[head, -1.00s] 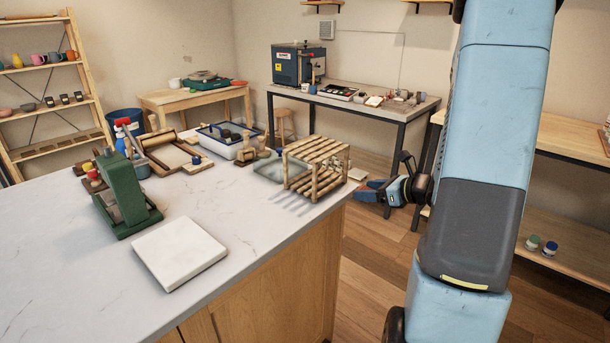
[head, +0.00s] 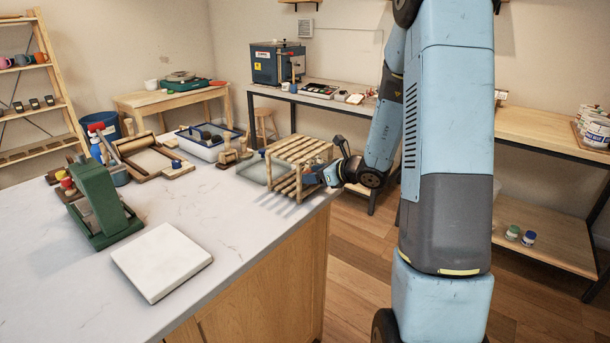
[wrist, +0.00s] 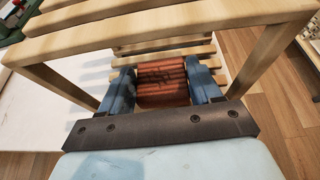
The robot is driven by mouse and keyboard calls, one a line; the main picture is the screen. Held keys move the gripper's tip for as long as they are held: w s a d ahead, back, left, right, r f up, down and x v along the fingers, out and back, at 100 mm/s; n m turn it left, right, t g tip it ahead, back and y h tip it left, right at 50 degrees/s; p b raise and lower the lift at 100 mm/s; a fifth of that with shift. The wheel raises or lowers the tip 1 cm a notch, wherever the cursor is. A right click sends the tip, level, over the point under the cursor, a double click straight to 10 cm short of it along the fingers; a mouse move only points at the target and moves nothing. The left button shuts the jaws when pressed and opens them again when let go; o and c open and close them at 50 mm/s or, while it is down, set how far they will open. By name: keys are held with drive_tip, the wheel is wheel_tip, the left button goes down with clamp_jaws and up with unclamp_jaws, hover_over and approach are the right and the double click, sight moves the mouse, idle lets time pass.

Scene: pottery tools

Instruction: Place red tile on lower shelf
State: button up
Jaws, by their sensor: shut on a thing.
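The slatted wooden rack (head: 300,147) stands at the right end of the marble-topped counter, with an upper and a lower slatted shelf. My gripper (head: 322,176) reaches into its right side in the head view, its fingertips hidden by the rack. In the wrist view my gripper (wrist: 163,82) is shut on the ribbed red tile (wrist: 162,88), with a blue finger at each side. The tile is under the upper slats (wrist: 150,25) and over the lower slats (wrist: 205,50). I cannot tell whether it touches the lower slats.
The rack's posts (wrist: 262,62) stand close beside my gripper. A glass tank (head: 262,170) is at the rack's left. A white slab (head: 162,262) and a green press (head: 98,205) are on the counter (head: 230,225).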

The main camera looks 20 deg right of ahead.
drive_tip(key=w+a, duration=0.2)
drive_tip(key=w, duration=0.1)
drive_tip(key=shift+w+a, duration=0.15)
drive_tip(key=shift+a, duration=0.2)
drive_tip(key=shift+f, duration=0.55)
drive_tip(key=shift+d+f, duration=0.1)
drive_tip(key=shift+f, duration=0.1)
drive_tip(key=shift+f, duration=0.3)
